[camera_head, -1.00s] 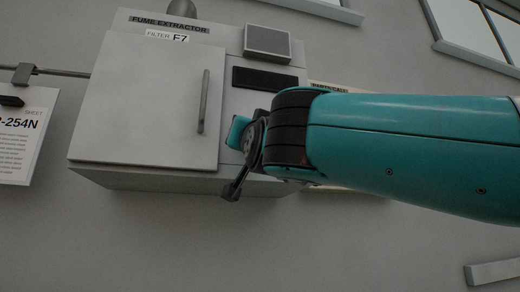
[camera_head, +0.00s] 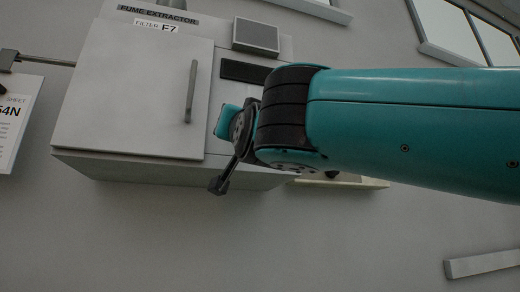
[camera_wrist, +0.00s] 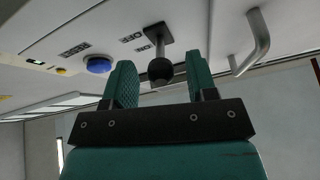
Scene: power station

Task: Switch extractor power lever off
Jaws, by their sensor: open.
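The fume extractor (camera_head: 130,95) is a pale grey box on the wall in the head view. In the head view my arm and wrist hide the lever.
A blue button (camera_wrist: 99,65) and a small green-lit display (camera_wrist: 36,62) are left of the lever in the wrist view. A grey door handle (camera_wrist: 256,42) is to its right and also shows in the head view (camera_head: 190,92). Below the box the wall is clear.

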